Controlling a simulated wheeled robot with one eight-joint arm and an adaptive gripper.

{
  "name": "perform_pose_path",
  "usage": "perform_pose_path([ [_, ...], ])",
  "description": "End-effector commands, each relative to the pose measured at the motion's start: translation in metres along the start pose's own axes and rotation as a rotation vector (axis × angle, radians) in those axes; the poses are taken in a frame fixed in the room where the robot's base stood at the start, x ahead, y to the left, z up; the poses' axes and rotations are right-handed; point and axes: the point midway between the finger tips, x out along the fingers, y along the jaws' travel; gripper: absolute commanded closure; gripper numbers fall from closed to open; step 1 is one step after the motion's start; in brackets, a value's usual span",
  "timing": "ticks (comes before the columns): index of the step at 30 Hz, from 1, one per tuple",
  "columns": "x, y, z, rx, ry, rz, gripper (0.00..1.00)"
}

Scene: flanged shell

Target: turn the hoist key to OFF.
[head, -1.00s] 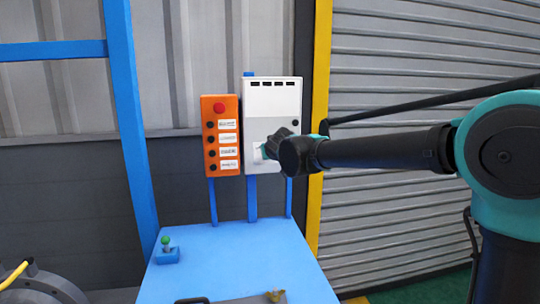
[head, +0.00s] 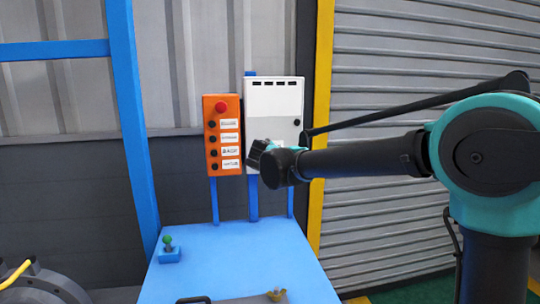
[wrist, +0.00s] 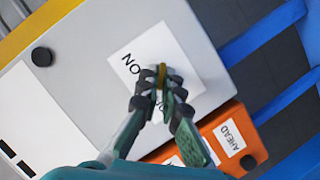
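The hoist key (wrist: 162,75) is a small brass-yellow piece in the wrist view, on a white label (wrist: 190,60) on the white box. The label shows the word ON at its upper left; other lettering is partly covered by my fingers. My gripper (wrist: 162,82) has its dark fingertips on either side of the key, close together. I cannot tell whether they touch it. In the head view my gripper (head: 262,158) is in front of the lower part of the white box (head: 275,100), and the key is hidden behind it.
An orange button box (head: 222,135) with a red button stands just left of the white box. Below is a blue table (head: 235,255) with a small green-knobbed lever (head: 168,248). A yellow post (head: 321,100) and grey shutter are to the right.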

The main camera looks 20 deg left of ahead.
Motion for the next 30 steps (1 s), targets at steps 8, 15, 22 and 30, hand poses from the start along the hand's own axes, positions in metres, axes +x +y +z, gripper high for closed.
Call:
perform_pose_path([
  [8, 0.0002, -0.0003, 0.0004, -0.011, -0.001, 0.005, 1.00],
  [15, 0.0001, -0.0004, 0.0006, -0.010, -0.001, 0.004, 0.90],
  [22, 0.0001, -0.0002, 0.0004, -0.010, -0.001, 0.004, 0.74],
  [30, -0.0040, -0.0003, 0.0000, -0.011, 0.000, 0.004, 0.74],
])
